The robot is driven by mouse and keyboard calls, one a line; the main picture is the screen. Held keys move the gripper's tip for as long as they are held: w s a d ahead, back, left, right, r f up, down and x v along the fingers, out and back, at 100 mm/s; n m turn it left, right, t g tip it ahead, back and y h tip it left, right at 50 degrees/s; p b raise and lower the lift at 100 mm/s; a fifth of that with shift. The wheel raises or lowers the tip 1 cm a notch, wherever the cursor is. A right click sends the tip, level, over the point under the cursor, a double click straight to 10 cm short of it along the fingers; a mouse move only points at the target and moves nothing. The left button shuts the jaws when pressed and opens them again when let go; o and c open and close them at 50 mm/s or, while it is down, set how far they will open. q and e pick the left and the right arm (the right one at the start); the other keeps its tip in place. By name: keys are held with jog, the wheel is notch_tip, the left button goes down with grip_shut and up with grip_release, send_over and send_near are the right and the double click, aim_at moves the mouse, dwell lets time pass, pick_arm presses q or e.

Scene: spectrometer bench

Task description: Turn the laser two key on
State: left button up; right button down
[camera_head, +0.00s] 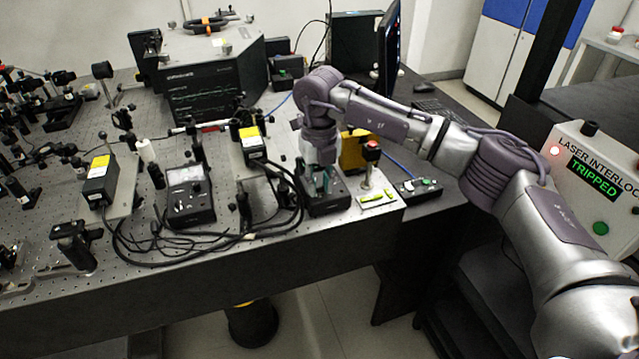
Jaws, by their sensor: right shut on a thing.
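My right gripper (322,182) points down onto the top of a black laser control box (328,207) near the front right edge of the optical table. Its fingers are shut at the box's top, where the laser two key is; the key is hidden by them, so I cannot tell its angle. A black laser head with a yellow label (252,143) sits just behind and left of my gripper. My left gripper is out of view.
Cables (180,240) loop along the table front. A red-topped button post (372,152) and a small switch box (418,188) stand right of the gripper. The laser interlock panel (598,172) at right reads TRIPPED, with a red light. A monitor (388,48) stands behind my arm.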

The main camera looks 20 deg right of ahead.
aim_at(320, 187)
jog(key=shift+r+m, duration=0.15)
jog(key=shift+m, duration=0.15)
jog(key=shift+w, duration=0.1)
jog(key=c, duration=1)
grip_release()
notch_tip(320, 187, up, 12)
